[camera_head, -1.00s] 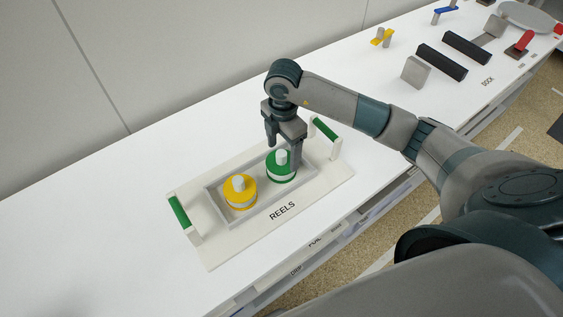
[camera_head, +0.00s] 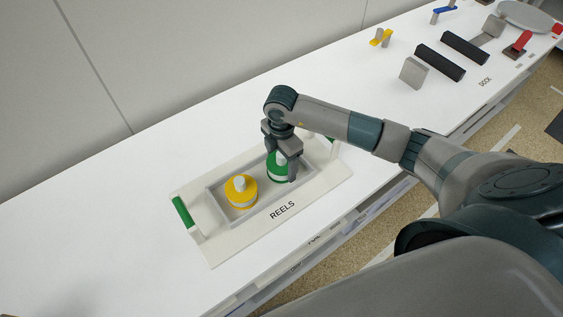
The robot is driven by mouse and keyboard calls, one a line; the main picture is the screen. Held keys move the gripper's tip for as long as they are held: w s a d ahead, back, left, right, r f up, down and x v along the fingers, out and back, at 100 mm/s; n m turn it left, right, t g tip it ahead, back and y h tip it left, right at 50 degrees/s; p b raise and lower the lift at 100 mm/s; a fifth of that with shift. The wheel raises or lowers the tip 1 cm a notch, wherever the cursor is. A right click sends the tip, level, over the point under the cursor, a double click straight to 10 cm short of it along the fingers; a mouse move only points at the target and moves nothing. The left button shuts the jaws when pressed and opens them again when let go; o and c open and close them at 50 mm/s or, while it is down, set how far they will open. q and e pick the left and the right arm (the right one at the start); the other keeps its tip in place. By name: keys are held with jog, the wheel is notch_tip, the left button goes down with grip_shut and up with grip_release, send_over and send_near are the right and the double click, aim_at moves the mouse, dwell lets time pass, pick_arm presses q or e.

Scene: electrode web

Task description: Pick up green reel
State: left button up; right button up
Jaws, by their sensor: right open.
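The green reel (camera_head: 278,174) stands upright in the right half of the grey-rimmed tray (camera_head: 247,219) labelled REELS. It is a green and white round reel with a pale knob on top. My right gripper (camera_head: 281,166) is open and lowered over it, with one finger on each side of the knob. The far finger and part of the reel's top are hidden, and I cannot tell whether the fingers touch the reel. My left gripper is not in view.
A yellow reel (camera_head: 241,192) stands close by on the left in the same tray. Green handles rise at the tray's left end (camera_head: 182,212) and right end. Black and grey blocks (camera_head: 440,62) lie at the upper right. The left tabletop is clear.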

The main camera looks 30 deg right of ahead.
jog(key=shift+f, duration=0.35)
jog(key=c, duration=0.8)
notch_tip(320, 180, up, 9)
jog(key=b, duration=0.3)
jog(key=shift+r, duration=0.55)
